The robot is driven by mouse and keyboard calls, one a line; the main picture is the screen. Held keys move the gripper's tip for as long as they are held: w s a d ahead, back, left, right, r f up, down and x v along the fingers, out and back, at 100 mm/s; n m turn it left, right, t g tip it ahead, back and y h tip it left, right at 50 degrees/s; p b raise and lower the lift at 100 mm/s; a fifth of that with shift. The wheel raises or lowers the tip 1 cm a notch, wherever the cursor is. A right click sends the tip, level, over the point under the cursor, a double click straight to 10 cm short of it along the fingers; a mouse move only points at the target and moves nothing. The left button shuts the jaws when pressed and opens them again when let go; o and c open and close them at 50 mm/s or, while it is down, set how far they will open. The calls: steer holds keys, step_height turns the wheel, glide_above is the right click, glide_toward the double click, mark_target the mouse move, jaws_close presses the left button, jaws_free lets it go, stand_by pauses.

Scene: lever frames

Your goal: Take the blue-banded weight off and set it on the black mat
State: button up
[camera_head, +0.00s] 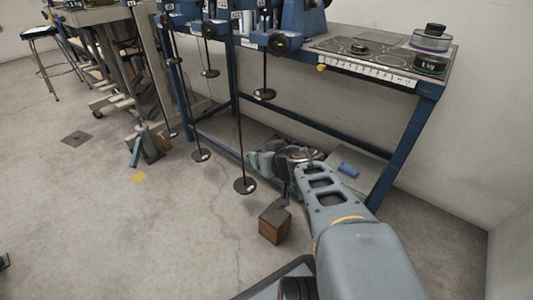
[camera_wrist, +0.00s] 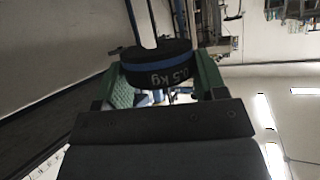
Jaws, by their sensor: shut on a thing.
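The blue-banded weight (camera_wrist: 157,68) is a dark disc marked 0.5 kg, held between the green-padded jaws of my gripper (camera_wrist: 152,88) in the wrist view. I cannot make out the black mat for certain.
The blue bench (camera_head: 376,154) carries a board with outlined circles (camera_head: 333,46) and several banded weights at right, one of them green-banded (camera_head: 430,64). A wooden block (camera_head: 274,225) stands on the floor below my gripper. A blue item (camera_head: 348,170) lies on the low shelf.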

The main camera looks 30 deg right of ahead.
steer(key=shift+t, duration=0.7)
steer(key=shift+s+a+r, duration=0.1)
steer(key=shift+a+r, duration=0.05)
steer(key=shift+r, duration=0.5)
steer(key=shift+s+a+r, duration=0.1)
steer(key=shift+s+r, duration=0.05)
steer(key=shift+r, duration=0.5)
steer(key=shift+s+a+r, duration=0.1)
steer(key=shift+a+r, duration=0.05)
steer(key=shift+r, duration=0.5)
steer(key=shift+n, duration=0.3)
steer(key=shift+w+d+r+p, duration=0.1)
steer(key=shift+w+d+p, duration=0.4)
steer(key=shift+w+p, duration=0.7)
steer(key=shift+w+d+p, duration=0.5)
steer(key=shift+w+p, duration=0.05)
steer(key=shift+p, duration=1.15)
